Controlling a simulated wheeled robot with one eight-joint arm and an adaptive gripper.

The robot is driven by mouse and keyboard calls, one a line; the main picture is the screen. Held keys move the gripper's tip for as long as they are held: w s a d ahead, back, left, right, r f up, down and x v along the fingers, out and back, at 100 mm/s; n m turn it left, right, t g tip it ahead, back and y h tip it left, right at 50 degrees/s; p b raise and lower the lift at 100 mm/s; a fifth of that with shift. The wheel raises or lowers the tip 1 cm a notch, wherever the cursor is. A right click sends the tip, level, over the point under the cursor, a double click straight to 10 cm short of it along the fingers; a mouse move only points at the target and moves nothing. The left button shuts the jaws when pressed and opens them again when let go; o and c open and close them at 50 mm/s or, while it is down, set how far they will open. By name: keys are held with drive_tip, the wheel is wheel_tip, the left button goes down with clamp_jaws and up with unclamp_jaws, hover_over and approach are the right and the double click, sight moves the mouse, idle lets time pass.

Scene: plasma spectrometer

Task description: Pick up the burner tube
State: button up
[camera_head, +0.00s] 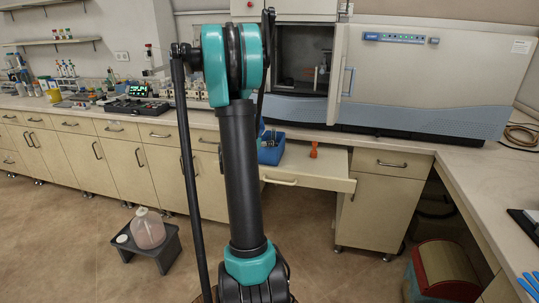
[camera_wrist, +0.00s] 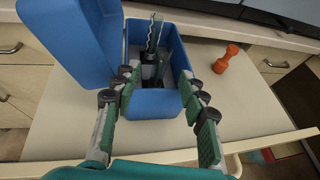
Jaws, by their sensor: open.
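An open blue box (camera_wrist: 172,102) stands on a pull-out shelf. In the wrist view, a dark green and grey upright piece (camera_wrist: 153,45) shows inside it. I cannot tell for sure whether this piece is the burner tube. My gripper (camera_wrist: 158,82) is open, with one finger at each side of the box's opening and the upright piece between and beyond them. I see nothing held between the fingers. In the head view the blue box (camera_head: 271,154) is partly covered by my arm, and my gripper is hidden there.
The box's blue lid (camera_wrist: 72,35) stands raised on the left.

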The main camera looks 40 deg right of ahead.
drive_tip(key=shift+x, duration=3)
drive_tip(key=shift+c, duration=0.6)
clamp_jaws()
